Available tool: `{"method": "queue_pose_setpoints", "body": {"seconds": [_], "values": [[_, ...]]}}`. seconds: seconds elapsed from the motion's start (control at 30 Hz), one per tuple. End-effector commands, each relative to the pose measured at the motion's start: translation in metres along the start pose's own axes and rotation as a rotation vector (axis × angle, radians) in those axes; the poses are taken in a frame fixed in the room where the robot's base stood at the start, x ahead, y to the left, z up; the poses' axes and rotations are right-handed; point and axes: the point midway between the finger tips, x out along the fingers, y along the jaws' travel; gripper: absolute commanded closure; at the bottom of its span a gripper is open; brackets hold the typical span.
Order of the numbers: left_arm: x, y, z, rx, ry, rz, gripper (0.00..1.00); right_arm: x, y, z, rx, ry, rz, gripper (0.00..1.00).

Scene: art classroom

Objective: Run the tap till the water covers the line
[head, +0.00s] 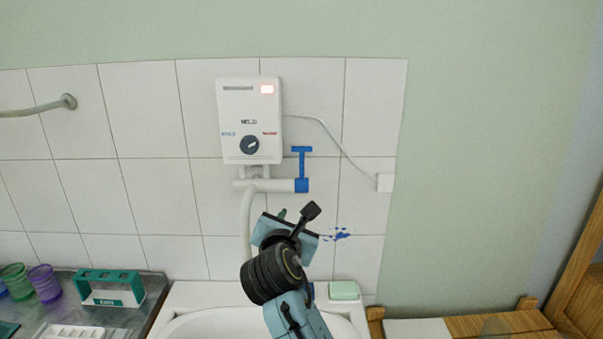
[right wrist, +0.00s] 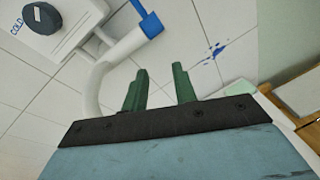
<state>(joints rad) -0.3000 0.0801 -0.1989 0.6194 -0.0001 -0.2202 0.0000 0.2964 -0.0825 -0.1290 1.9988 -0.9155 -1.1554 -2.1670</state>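A white water heater (head: 250,120) with a dark dial (head: 249,145) hangs on the tiled wall; its corner and dial also show in the right wrist view (right wrist: 42,25). The tap, a blue T-shaped handle (head: 302,165), stands upright at the right end of the white pipe under the heater. The white basin (head: 215,325) is below, partly hidden by my right arm. No water or line is visible in it. My right gripper (head: 283,213) is below the tap, apart from it. In the right wrist view its green fingers (right wrist: 160,82) are parted and empty. My left gripper is out of view.
Green soap (head: 344,290) lies on the basin's back right rim. Wooden furniture (head: 500,322) is at right.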

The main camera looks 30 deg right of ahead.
Motion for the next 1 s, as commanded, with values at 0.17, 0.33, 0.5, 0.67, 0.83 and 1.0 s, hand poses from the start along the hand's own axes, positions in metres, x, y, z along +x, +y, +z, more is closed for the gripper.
{"method": "queue_pose_setpoints", "body": {"seconds": [0.17,0.33,0.5,0.67,0.83,1.0], "values": [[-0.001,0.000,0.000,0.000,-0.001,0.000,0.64,0.000,0.026,0.056,-0.252,-0.139,-0.022,0.72],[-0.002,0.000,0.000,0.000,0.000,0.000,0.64,0.000,0.033,0.075,-0.351,-0.186,-0.042,0.72],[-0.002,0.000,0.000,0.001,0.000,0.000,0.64,0.019,0.033,0.080,-0.362,-0.189,-0.045,0.72],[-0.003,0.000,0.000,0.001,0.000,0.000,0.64,0.051,0.033,0.086,-0.360,-0.188,-0.046,0.72],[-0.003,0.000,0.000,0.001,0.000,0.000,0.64,0.087,0.033,0.093,-0.358,-0.187,-0.044,0.72],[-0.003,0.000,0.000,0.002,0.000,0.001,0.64,0.113,0.032,0.098,-0.358,-0.187,-0.044,0.72]]}}
